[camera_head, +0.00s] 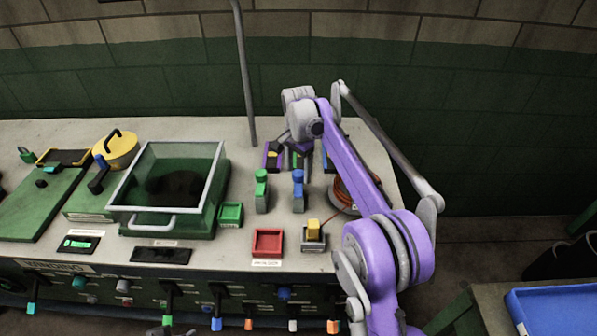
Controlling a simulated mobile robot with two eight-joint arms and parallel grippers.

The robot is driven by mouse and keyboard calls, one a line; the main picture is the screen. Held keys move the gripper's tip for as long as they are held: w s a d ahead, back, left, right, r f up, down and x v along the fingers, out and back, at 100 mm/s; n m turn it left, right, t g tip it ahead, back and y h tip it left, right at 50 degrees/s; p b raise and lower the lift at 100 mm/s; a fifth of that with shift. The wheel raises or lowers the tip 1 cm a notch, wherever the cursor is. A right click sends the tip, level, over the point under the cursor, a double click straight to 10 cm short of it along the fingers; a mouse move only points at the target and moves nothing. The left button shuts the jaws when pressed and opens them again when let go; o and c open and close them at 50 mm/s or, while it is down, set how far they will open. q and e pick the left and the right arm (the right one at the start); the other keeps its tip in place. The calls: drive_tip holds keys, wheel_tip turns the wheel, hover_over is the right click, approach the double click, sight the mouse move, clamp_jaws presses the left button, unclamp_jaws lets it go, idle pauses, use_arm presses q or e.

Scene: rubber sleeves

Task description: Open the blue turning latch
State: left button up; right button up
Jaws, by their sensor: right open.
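A blue-topped upright latch (298,188) stands on a grey base on the workbench, right of a similar green-topped latch (261,188); I take the blue one for the turning latch. Its exact turn position is too small to tell. My right arm reaches in from the lower right, and my right gripper (298,146) is behind the blue latch, over the dark trays at the back. The gripper is open, small and partly hidden by its own wrist. It is apart from the latch.
A glass-lidded green box (168,223) stands left of the latches. A red tray (267,242), a small green box (230,214) and a yellow block (313,228) lie in front. A coiled cable (343,207) lies to the right. A grey pole (245,75) rises behind.

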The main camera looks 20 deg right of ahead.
drive_tip(key=shift+f, duration=0.25)
clamp_jaws()
